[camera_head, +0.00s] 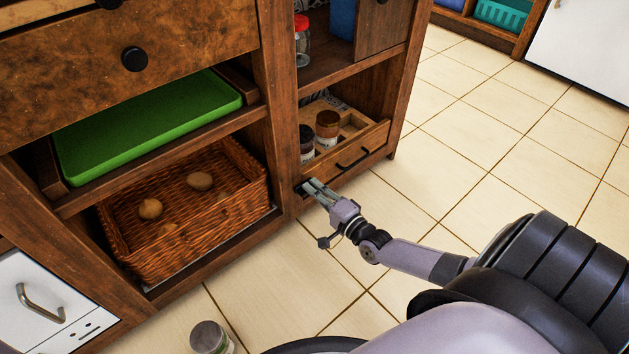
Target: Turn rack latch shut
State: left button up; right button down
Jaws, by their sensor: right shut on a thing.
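The wooden rack (367,143) is a shallow tray with a dark handle, low in the right bay of the shelving, and it holds jars. My right gripper (308,187) is at the rack's lower left front corner, beside the upright post. It is shut on a small dark piece there, the rack latch (300,190), which is mostly hidden by the fingers. I cannot tell the latch's angle. My left gripper is out of view.
Jars (327,127) stand in the rack. A wicker basket (240,237) with several onion-like items and a green tray (150,128) fill the left bay. A lidded jar (208,337) stands on the floor at the bottom. The tiled floor (480,130) to the right is clear.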

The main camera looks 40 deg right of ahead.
jog(key=shift+f+m, duration=0.15)
jog(key=shift+m, duration=0.15)
jog(key=c, duration=1.8)
grip_release()
jog(key=shift+o, duration=0.4)
jog(key=s+d, duration=0.1)
jog(key=s, duration=1.1)
